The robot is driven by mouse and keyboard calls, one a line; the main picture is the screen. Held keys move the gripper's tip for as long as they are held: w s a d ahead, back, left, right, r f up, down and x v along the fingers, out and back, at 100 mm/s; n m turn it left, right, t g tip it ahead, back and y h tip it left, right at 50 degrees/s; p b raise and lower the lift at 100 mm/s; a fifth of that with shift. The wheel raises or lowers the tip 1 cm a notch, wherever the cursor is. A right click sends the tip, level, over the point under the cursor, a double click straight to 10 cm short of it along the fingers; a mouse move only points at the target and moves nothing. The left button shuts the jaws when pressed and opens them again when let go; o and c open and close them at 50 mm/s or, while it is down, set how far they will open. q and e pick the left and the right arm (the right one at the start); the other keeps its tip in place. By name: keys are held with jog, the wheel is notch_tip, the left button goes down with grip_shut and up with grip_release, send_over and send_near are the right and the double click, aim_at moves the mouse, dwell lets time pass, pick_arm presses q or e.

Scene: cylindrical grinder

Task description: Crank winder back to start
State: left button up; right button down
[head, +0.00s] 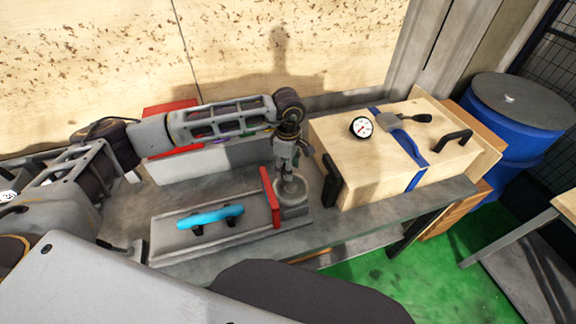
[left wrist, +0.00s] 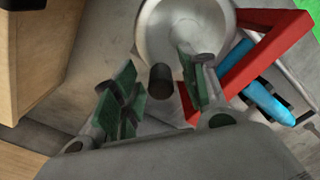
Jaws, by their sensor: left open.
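The winder is a round grey wheel that shows in the left wrist view (left wrist: 180,22) with a short dark knob (left wrist: 161,79) standing on it. In the head view, its grey drum (head: 293,212) sits at the right end of a low grey fixture, beside a red plate (head: 270,198). My left gripper (head: 289,182) reaches down over the wheel. In the left wrist view my left gripper (left wrist: 158,88) is open, with green-padded fingers on either side of the knob, and gaps show between pads and knob. In the head view, my gripper hides the knob. My right gripper is not in view.
A light blue handle (head: 210,217) lies along the fixture left of the red plate. A wooden box (head: 335,135) with a gauge (head: 361,127) and black handles stands close right of my gripper. A blue barrel (head: 520,135) is farther right. Green floor lies in front.

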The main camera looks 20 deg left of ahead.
pick_arm(q)
grip_shut()
dwell(0.5)
